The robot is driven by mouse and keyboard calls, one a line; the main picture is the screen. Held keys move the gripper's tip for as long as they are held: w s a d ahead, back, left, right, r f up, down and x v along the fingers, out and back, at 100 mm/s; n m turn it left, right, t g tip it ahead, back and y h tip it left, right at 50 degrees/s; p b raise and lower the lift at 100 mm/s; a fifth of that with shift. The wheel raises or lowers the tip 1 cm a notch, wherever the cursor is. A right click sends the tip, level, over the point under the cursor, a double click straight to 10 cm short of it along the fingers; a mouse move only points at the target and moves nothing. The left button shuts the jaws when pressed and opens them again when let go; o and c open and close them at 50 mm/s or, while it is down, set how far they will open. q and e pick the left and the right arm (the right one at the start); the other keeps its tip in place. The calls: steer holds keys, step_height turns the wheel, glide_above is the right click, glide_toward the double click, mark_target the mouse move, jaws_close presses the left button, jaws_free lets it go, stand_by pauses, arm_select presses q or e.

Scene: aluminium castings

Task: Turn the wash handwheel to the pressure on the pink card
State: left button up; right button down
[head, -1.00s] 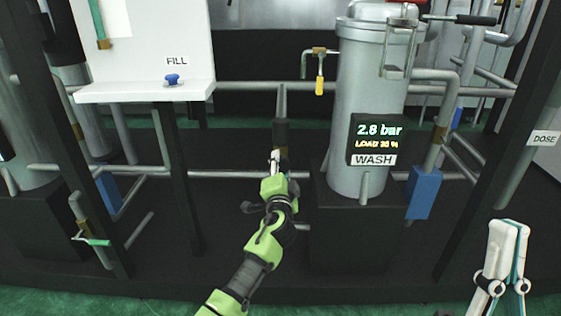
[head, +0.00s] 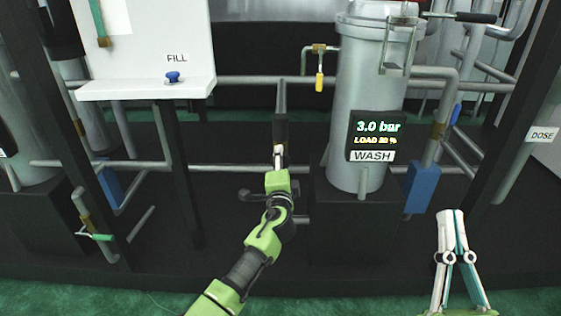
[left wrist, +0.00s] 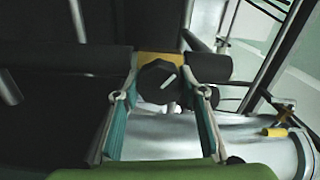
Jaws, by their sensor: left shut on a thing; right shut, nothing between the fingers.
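The wash handwheel (left wrist: 158,80) is a black knob with a white pointer line, in front of a brass valve body (left wrist: 172,60) on a dark pipe. My left gripper (left wrist: 164,95) is shut on it, one finger on each side. In the head view my left gripper (head: 279,152) is at the dark vertical pipe left of the wash vessel (head: 365,85) and hides the handwheel. My right gripper (head: 452,214) is shut and empty at lower right. I see no pink card.
A white FILL panel with a blue knob (head: 172,77) stands at left. A yellow-handled valve (head: 319,82) hangs between panel and vessel. A blue block (head: 421,187) is right of the vessel.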

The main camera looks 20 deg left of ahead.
arm_select(q)
steer(key=o, duration=1.1)
steer(key=shift+o, duration=0.2)
steer(key=v, duration=1.2)
steer(key=shift+d, duration=0.1)
